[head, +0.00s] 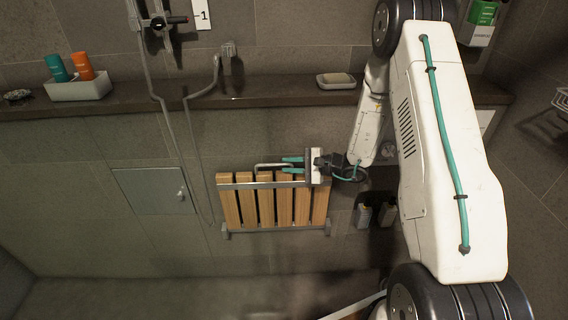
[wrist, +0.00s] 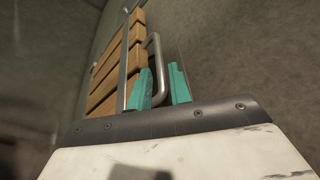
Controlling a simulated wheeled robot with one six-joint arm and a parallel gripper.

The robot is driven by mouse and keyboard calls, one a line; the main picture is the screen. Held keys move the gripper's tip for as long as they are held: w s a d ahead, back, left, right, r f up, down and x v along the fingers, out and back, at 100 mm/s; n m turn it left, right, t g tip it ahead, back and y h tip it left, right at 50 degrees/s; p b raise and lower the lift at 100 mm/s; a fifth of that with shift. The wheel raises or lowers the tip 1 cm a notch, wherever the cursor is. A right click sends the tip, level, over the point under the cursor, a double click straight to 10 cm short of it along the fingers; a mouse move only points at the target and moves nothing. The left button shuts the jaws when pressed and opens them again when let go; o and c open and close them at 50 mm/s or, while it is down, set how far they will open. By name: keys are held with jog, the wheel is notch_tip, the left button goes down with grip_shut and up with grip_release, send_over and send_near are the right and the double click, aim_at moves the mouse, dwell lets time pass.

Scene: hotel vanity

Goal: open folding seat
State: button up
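The folding seat (head: 275,204) has wooden slats and metal crossbars, and is folded up flat by the wall. It also shows in the wrist view (wrist: 120,62). A grey metal bar handle (head: 268,165) stands at its top edge. My gripper (head: 293,165) reaches in from the right at the right part of the handle. Its two teal fingers are apart. In the wrist view, the handle (wrist: 153,60) shows in the gap between the fingers (wrist: 158,87), nearer the left one. I cannot tell whether either finger touches it.
A stone ledge (head: 290,93) runs above the seat, with a soap dish (head: 336,81) and a tray of bottles (head: 79,86). A shower hose (head: 190,130) hangs to the left, near a wall panel (head: 153,191). Small bottles (head: 363,214) stand right of the seat. Floor below looks clear.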

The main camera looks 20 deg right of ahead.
jog(key=shift+x, duration=1.45)
grip_shut()
